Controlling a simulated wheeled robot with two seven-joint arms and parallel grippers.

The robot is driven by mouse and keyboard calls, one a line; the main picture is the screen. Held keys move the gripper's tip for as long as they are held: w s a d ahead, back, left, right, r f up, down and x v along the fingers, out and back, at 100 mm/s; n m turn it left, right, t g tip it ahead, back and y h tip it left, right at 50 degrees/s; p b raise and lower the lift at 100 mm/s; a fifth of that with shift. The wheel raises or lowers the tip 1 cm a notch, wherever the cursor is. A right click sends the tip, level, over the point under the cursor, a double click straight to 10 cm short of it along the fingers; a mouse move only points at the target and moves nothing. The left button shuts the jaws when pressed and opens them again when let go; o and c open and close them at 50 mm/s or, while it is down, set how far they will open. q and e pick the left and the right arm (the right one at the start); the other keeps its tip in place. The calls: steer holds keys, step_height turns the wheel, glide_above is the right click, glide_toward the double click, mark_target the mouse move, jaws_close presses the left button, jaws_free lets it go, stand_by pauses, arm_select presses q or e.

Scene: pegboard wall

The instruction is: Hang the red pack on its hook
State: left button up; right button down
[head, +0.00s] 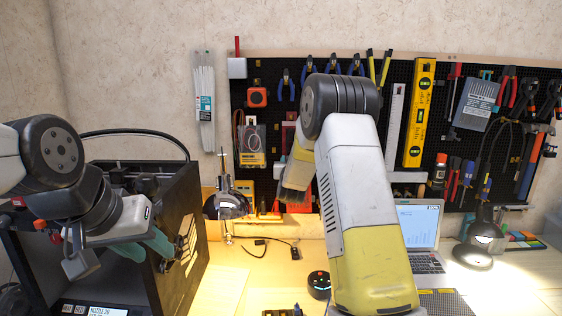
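A red item (289,133), which may be the red pack, shows on the pegboard just left of my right arm's elbow, which partly covers it. Another red patch (297,206) shows low down beneath my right forearm; I cannot tell whether it is part of a pack. Hooks near these are hidden by my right arm. My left gripper (80,258) hangs at the left in front of the black-framed machine, well away from the board; its finger gap is unclear.
The pegboard (275,72) carries pliers, a yellow level (419,112) and other packs. A black-framed machine (180,235) stands at left. A lamp (228,204), a laptop (420,225), a round black device (319,285) and a second lamp (483,237) stand on the bench.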

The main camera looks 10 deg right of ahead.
steer(key=c, duration=0.8)
jaws_free()
steer(key=s+a+r+n+g+y, duration=0.1)
steer(key=s+a+r+g+y, duration=0.2)
steer(key=s, duration=0.9)
steer(key=s+a+r+g+y, duration=0.2)
steer(key=s+a+r, duration=0.1)
steer(key=s, duration=0.9)
steer(key=s+f+g, duration=0.1)
steer(key=s+g, duration=0.1)
steer(key=s, duration=0.6)
steer(key=s+f+n+g, duration=0.1)
steer(key=s+g, duration=0.1)
steer(key=s, duration=0.6)
steer(key=s+f+g, duration=0.1)
steer(key=s+g, duration=0.1)
steer(key=s, duration=0.7)
steer(key=shift+s+f+n+y, duration=0.1)
steer(key=shift+n+y, duration=0.2)
steer(key=shift+n, duration=0.1)
